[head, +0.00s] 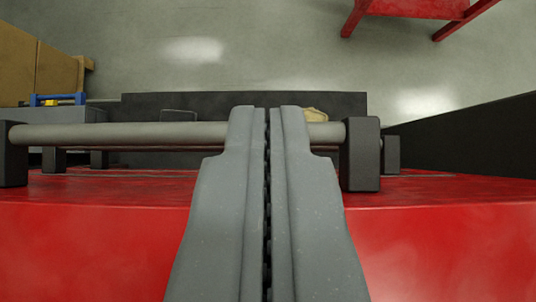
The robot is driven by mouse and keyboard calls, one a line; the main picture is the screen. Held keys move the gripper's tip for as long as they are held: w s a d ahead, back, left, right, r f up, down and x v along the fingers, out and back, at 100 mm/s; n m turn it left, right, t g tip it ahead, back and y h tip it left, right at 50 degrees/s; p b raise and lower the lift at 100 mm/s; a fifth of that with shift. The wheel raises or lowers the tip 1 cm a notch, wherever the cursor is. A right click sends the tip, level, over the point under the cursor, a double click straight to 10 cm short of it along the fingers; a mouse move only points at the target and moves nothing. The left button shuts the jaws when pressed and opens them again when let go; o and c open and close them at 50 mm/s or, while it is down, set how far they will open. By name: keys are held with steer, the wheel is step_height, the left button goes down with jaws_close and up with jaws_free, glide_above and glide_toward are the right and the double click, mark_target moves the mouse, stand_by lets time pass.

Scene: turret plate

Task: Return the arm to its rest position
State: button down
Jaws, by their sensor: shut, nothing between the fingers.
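My gripper (267,112) reaches up the middle of the head view from the bottom edge. Its two grey fingers lie side by side, shut, with only a narrow dark gap and nothing held. The fingertips overlap a grey horizontal bar (130,134) in the picture and hide part of it. I cannot tell whether they touch it. The bar is held by dark end blocks, one at the far left and one right of the fingers (360,155). Below lies a glossy red surface (100,235).
A dark wall (200,101) stands behind the bar, and another dark panel (470,140) is at right. A tan object (316,115) shows partly beside the fingertips. Brown boxes (50,65) and a blue item (58,99) are at left. A red frame (415,8) stands on the open grey floor (250,50).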

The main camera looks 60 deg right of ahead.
steer(key=d+r+p+v, duration=0.1)
steer(key=v, duration=0.6)
steer(key=w+a+r+n+t+y+b, duration=0.1)
steer(key=w+a+n+t+b, duration=0.3)
steer(key=a, duration=0.8)
steer(key=w+a+n+t+y+b, duration=0.1)
steer(key=w+a+n+t+b, duration=0.3)
steer(key=a, duration=0.8)
steer(key=s+a+f+n+t+y+b, duration=0.2)
steer(key=s+a+b, duration=0.3)
steer(key=a, duration=0.7)
steer(key=s+a+f+n+t+y+b, duration=0.2)
steer(key=s+a+f+n+y+b, duration=0.1)
steer(key=a, duration=0.9)
steer(key=s+f+n+b, duration=0.1)
steer(key=s, duration=0.1)
steer(key=shift+s+t+y+b, duration=0.3)
steer(key=shift+s+b, duration=0.05)
steer(key=shift+b, duration=0.05)
steer(key=shift+a, duration=0.1)
